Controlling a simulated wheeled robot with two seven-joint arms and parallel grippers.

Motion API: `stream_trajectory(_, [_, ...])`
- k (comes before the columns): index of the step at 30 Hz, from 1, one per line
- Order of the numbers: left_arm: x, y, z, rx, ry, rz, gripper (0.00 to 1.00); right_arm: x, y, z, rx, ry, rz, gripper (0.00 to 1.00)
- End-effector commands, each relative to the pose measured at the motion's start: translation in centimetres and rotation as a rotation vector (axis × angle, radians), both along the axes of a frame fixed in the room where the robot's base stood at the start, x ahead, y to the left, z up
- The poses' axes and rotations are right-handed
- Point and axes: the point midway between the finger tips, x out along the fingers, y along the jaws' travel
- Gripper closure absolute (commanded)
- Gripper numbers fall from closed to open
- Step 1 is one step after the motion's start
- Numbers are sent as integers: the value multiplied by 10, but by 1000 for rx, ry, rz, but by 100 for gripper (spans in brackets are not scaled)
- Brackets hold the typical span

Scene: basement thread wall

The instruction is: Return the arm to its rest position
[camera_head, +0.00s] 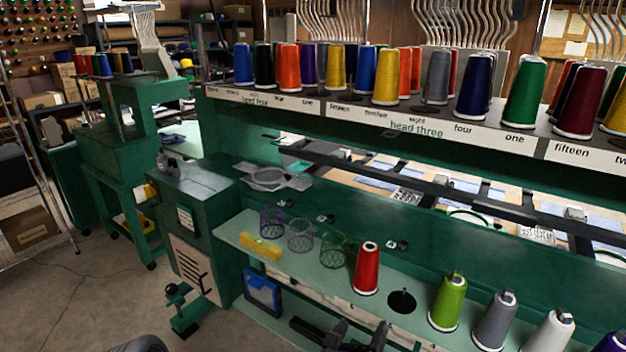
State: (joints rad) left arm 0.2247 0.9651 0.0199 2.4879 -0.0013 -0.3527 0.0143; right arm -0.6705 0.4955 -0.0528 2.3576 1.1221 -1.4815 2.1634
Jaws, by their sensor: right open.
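My right gripper (357,336) shows at the bottom edge, in front of and below the pale green shelf (232,226) of the machine. Its dark fingers stand apart, with nothing seen between them. The rest of that arm is mostly cut off by the frame. My left gripper is not in view. On the shelf, nearest above the right gripper, a red thread cone (367,268) stands upright, apart from the fingers. A dark round spot (402,300) lies to its right with no cone on it.
Green (448,302), grey (494,318) and white (550,332) cones stand along the shelf to the right. Mesh cups (300,236) and a yellow block (261,248) sit at its left. A rack (300,98) of many cones runs above. Bare floor (70,300) lies left.

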Motion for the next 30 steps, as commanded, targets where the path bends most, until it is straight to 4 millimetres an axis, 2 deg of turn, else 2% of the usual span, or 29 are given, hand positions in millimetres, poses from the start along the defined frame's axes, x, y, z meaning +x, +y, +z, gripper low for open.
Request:
stream_trajectory(5, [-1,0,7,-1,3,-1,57,16,-1,-46,-228,237,147,13])
stream_trajectory(8, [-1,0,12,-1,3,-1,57,21,-3,-83,-401,413,280,13])
stream_trajectory(11, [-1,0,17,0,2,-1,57,17,-5,-132,-612,617,476,13])
stream_trajectory(14, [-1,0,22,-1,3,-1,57,1,-7,-182,-820,795,717,13])
stream_trajectory(17, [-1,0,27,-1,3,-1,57,-26,-8,-227,-1011,923,994,13])
stream_trajectory(21, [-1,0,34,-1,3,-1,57,-80,-7,-279,-1245,987,1434,13])
stream_trajectory(25, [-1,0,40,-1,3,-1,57,-134,-4,-308,-1408,903,1819,13])
stream_trajectory(27, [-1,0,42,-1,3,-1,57,-159,-2,-317,-1469,824,1981,13])
stream_trajectory(30, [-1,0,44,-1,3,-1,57,-183,1,-322,-1528,715,2138,13])
